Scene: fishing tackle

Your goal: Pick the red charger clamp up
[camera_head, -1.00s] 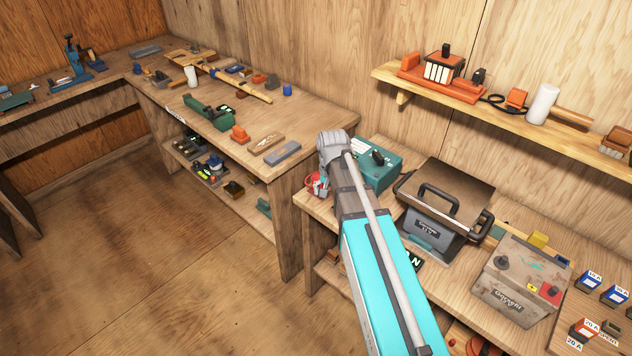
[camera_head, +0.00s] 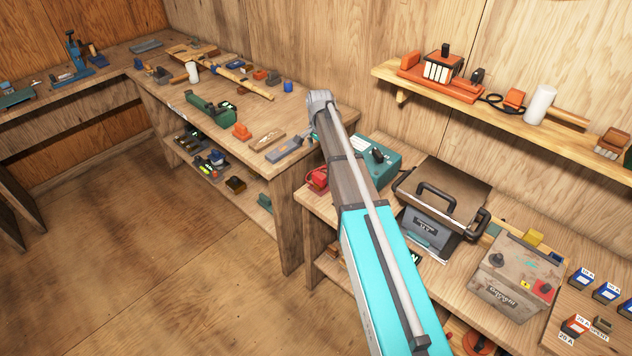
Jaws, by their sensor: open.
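The red charger clamp (camera_head: 317,179) lies at the left end of the lower bench (camera_head: 322,207), close to its edge. My arm covers its right side. The teal charger box (camera_head: 386,157) with a dark knob stands behind my arm, to the right of the clamp. My arm reaches up from the lower right, and its grey wrist end shows above and beyond the clamp. My gripper's fingers are hidden behind the arm, so I cannot see where they are relative to the clamp.
A grey case with dark handles (camera_head: 432,222) and a worn battery (camera_head: 515,277) stand to the right on the same bench. A wall shelf (camera_head: 480,108) hangs above. The floor at left is clear.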

